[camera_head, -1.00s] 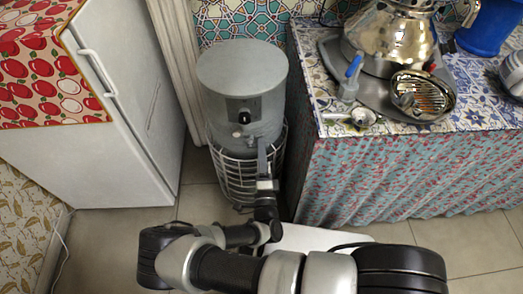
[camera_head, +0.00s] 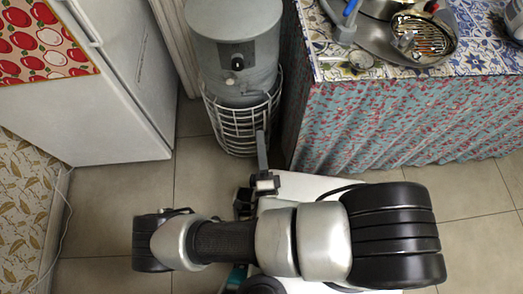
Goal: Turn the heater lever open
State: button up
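The heater (camera_head: 237,25) is a grey upright cylinder with a flat round top, standing at the upper middle of the head view. A dark control panel on its front carries a small black lever or knob (camera_head: 238,63); its exact setting is too small to tell. A small light round part shows just below it. My gripper (camera_head: 261,137) points toward the heater and appears in front of the white wire guard around its lower part, below the lever in the picture and apart from it. I see the fingers nearly edge-on, so their opening is unclear.
A white fridge (camera_head: 125,85) stands left of the heater. Tiled floor (camera_head: 115,205) is free at the front left.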

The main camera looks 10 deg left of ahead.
jog(key=shift+v, duration=1.35)
jog(key=w+d+r+m+g+h, duration=0.2)
jog(key=d+r+m+g+h, duration=0.25)
jog(key=r+m+h, duration=0.65)
jog(key=w+d+r+m+g+h, duration=0.3)
jog(key=r+m+g+h, duration=0.4)
jog(key=m, duration=0.7)
jog(key=s+d+r+m+g+y, duration=0.2)
jog(key=d+r+m+g+y, duration=0.4)
jog(key=m, duration=0.5)
jog(key=s+d+r+m+g+y, duration=0.2)
jog(key=s+d+r+m+g, duration=0.15)
jog(key=r+m, duration=0.55)
notch_tip(320, 180, up, 38)
jog(key=d+m+t+y+p, duration=0.2)
jog(key=m+t+y+p, duration=0.3)
jog(key=m+p, duration=0.7)
jog(key=t+p, duration=0.2)
jog(key=p, duration=1.4)
jog(key=shift+s, duration=0.15)
